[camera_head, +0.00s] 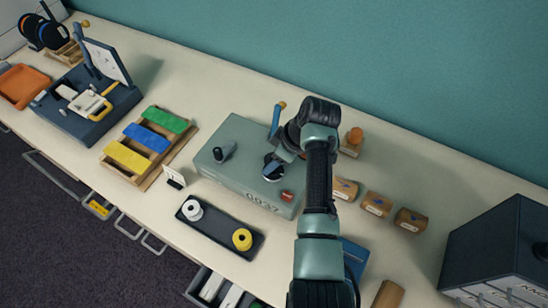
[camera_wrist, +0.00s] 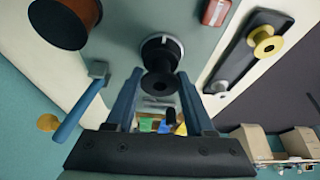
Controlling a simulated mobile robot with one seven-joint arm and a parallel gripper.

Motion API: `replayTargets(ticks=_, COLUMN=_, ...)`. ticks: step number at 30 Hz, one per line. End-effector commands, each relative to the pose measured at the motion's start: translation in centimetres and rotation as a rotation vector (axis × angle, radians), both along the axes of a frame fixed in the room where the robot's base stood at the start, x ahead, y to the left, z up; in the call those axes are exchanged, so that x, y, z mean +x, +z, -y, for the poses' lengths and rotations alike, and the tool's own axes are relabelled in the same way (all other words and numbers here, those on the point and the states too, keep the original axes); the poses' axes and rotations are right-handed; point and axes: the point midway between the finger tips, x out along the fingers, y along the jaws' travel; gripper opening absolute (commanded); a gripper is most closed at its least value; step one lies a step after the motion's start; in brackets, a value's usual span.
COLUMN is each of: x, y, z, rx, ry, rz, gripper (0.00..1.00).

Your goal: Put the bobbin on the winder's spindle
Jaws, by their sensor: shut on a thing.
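The winder (camera_head: 240,140) is a grey-green box with a digit display and a red button. My gripper (camera_wrist: 160,80) is over its right part, its two blue fingers shut on a black bobbin (camera_wrist: 160,84) with a hole in its end. The bobbin shows between the fingertips in the wrist view, in front of a pale round disc (camera_wrist: 162,42) on the winder. In the head view my gripper (camera_head: 275,165) partly covers this spot.
A black tray (camera_head: 217,228) in front of the winder holds a white bobbin (camera_head: 193,209) and a yellow bobbin (camera_head: 242,239). A blue lever (camera_head: 276,122) stands at the winder's back edge. Small brown boxes (camera_head: 377,204) stand to the right, with bare table around them.

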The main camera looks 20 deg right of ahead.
Motion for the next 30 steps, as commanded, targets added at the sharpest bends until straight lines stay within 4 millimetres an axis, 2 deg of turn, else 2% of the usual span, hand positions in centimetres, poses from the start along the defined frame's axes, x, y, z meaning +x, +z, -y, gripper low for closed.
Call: replayTargets(ticks=30, x=0.00, y=-0.82, z=-0.01, rx=0.000, ry=0.000, rz=0.000, gripper=0.01)
